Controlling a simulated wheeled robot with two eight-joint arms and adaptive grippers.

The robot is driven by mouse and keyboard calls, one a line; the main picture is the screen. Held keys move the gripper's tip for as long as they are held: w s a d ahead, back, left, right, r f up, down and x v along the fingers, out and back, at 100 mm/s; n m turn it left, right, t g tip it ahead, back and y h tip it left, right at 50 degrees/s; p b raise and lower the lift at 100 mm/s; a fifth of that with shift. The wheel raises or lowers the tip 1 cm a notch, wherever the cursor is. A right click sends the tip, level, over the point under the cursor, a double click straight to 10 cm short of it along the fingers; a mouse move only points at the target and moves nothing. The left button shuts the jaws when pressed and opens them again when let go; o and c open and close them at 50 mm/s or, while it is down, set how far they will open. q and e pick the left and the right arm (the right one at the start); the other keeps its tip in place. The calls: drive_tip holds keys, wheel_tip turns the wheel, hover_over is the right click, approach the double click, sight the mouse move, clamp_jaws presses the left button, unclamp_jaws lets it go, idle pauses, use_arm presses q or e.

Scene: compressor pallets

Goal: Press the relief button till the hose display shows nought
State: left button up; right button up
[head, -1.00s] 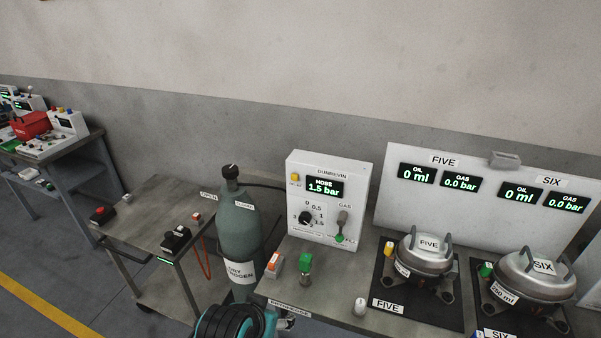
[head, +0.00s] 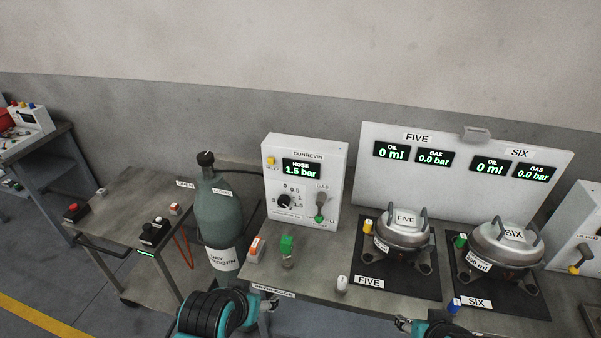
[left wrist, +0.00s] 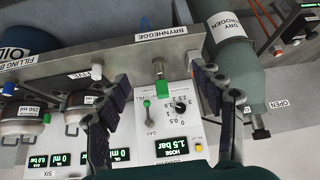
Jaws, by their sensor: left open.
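The white DUNREVIN box (head: 334,160) stands upright at the back of the bench. Its hose display (head: 301,168) reads 1.5 bar, and the yellow relief button (head: 270,161) sits left of it. In the left wrist view, upside down, the same display (left wrist: 171,148) and yellow button (left wrist: 198,148) show beyond the fingers. My left gripper (left wrist: 160,78) is open and empty, its fingers spread before the box, apart from the button. In the head view my left arm is low at the front. My right gripper (head: 403,323) is at the bottom edge, its jaws too small to read.
A grey-green nitrogen cylinder (head: 220,210) stands left of the box. A green-topped valve (head: 287,246) and an orange-white switch (head: 256,246) are in front of it. Compressors five (head: 402,232) and six (head: 500,240) stand on dark mats to the right.

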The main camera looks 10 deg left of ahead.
use_arm(q)
clamp_jaws()
idle(1.2)
